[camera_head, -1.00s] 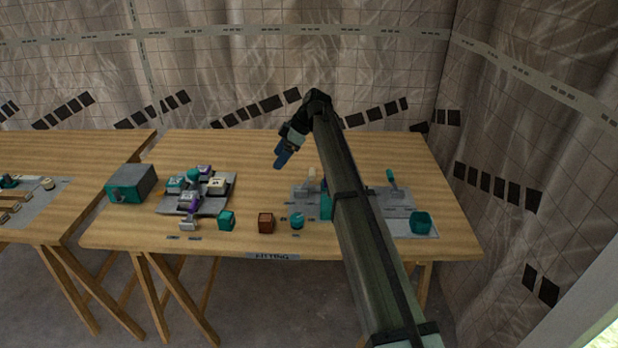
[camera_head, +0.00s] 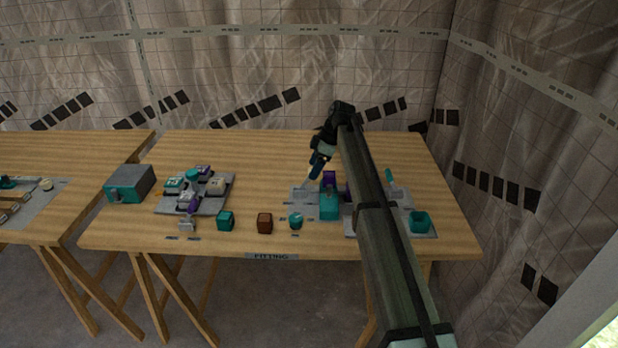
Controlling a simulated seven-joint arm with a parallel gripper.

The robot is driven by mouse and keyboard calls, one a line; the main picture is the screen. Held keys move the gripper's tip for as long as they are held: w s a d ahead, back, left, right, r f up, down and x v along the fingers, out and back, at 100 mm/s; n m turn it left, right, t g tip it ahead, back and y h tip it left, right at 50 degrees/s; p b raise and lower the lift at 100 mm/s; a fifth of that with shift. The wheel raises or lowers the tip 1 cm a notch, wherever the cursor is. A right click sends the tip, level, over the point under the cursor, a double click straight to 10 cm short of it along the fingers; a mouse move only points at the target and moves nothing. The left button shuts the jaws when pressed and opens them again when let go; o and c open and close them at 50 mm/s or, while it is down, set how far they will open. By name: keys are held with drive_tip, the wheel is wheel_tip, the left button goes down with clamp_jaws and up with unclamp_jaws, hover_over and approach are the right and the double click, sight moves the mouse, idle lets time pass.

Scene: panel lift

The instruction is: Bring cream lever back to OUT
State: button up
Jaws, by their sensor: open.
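The cream lever (camera_head: 311,183) stands on a grey panel (camera_head: 301,195) on the right half of the table. Only a small pale part of it shows, just below my fingertips. My gripper (camera_head: 316,174) points down at the lever's top, its jaws open. Whether the fingers touch the lever or stand around it cannot be told at this size. The OUT mark on the panel is too small to read.
A teal block (camera_head: 328,206) and a purple part (camera_head: 329,178) stand just right of the lever. A teal-handled lever (camera_head: 390,178) and a teal open box (camera_head: 420,221) are farther right. Teal and brown cubes (camera_head: 265,222) stand to the left. My arm covers part of the panel.

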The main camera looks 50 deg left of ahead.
sight(306, 181)
drive_tip(key=shift+x, duration=2.65)
drive_tip(key=shift+c, duration=0.3)
drive_tip(key=c, duration=1.4)
